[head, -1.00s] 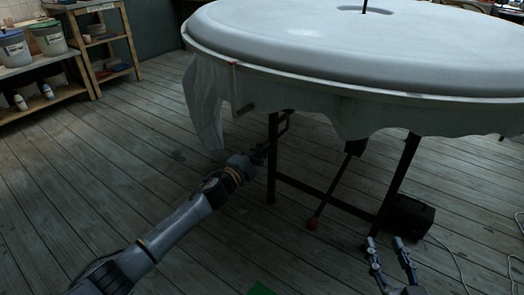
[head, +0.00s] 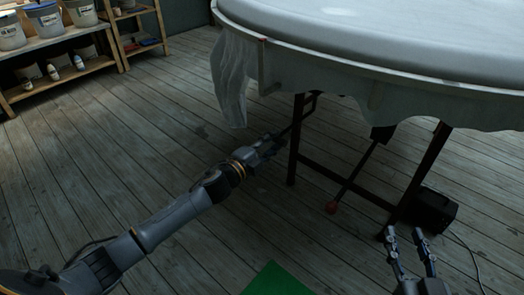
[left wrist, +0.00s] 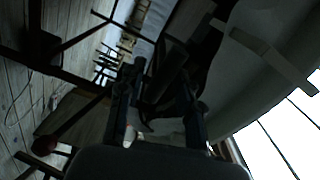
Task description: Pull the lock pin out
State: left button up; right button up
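I cannot clearly make out the lock pin in either view. A large round pale table (head: 400,30) with a draped rim stands on dark legs (head: 295,140). A small bar-like piece (head: 270,88) sits on its rim, below a small red mark. My left gripper (head: 277,140) is low under the rim, beside the near-left leg and a dark bracket. In the left wrist view its fingers (left wrist: 158,100) stand apart, with dark frame parts beyond them and no clear object held. My right gripper (head: 409,236) is open and empty at the lower right.
A dark lever with a red ball (head: 332,208) hangs under the table. A black box (head: 432,210) with a cable lies on the floor at right. A green mat (head: 278,280) is at the bottom. Shelves with buckets (head: 45,18) stand at upper left.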

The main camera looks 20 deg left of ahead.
pick_arm(q)
jog(key=v, duration=0.5)
jog(key=shift+f, duration=0.1)
